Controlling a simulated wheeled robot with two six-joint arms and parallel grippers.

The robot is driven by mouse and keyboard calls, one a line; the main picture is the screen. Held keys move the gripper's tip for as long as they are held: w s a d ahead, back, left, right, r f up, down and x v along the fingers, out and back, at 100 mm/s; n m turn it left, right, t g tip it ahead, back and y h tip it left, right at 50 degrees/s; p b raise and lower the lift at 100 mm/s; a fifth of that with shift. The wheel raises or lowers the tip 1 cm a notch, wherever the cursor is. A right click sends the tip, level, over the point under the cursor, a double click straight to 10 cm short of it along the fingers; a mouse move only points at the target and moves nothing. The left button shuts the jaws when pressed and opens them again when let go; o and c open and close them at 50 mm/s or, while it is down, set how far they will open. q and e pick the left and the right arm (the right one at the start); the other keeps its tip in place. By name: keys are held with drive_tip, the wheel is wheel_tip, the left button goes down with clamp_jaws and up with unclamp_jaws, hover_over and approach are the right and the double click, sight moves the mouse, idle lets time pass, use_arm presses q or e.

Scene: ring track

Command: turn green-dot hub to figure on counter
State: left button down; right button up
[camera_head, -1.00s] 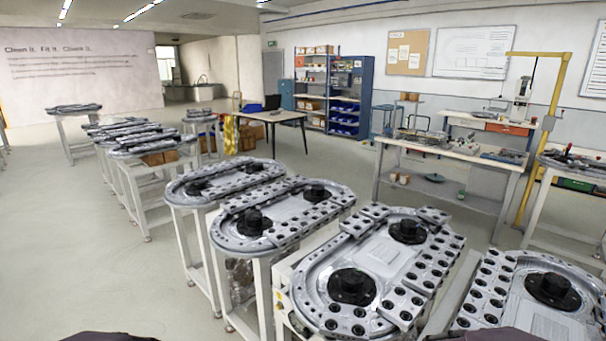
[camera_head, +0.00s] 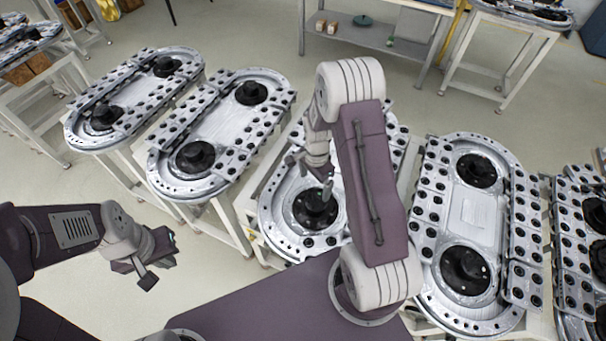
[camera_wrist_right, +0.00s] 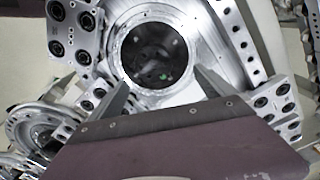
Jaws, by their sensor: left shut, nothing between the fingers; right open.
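A dark round hub with a small green dot (camera_wrist_right: 163,77) sits in a silver ring in the right wrist view. In the head view a black hub (camera_head: 316,208) lies at the near end of a track, partly behind my right arm. My right gripper (camera_head: 327,186) is above this hub, and its fingers (camera_wrist_right: 161,90) are apart on both sides of the hub in the wrist view, with nothing between them; contact cannot be told. My left gripper (camera_head: 146,268) is shut and empty at the lower left, over the floor. I cannot make out a counter or its figure.
Neighbouring oval tracks stand left (camera_head: 222,120) and right (camera_head: 470,215), each with two black hubs and studded plates. My right arm hides much of the middle track. A workbench (camera_head: 375,38) stands at the back. Open floor (camera_head: 80,195) lies left.

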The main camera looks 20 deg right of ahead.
sight(316, 202)
drive_tip(key=shift+s+a+f, duration=0.1)
drive_tip(key=shift+s+f, duration=0.05)
drive_tip(key=shift+s, duration=0.5)
drive_tip(key=shift+s+f, duration=0.15)
drive_tip(key=shift+s, duration=0.45)
drive_tip(key=shift+s+f+p, duration=0.25)
drive_tip(key=shift+f+p, duration=0.35)
drive_tip(key=shift+f, duration=0.25)
drive_tip(key=f, duration=0.2)
drive_tip(key=w+f+p, duration=0.1)
drive_tip(key=f, duration=0.1)
drive_tip(key=w+f, duration=0.1)
drive_tip(key=f, duration=0.1)
drive_tip(key=shift+s+f, duration=0.1)
drive_tip(key=shift+f, duration=0.1)
drive_tip(key=shift+s+r, duration=0.1)
drive_tip(key=shift+s, duration=0.3)
drive_tip(key=shift+w, duration=0.25)
drive_tip(key=c, duration=1.4)
use_arm(q)
drive_tip(key=s+r, duration=0.2)
drive_tip(key=r, duration=0.1)
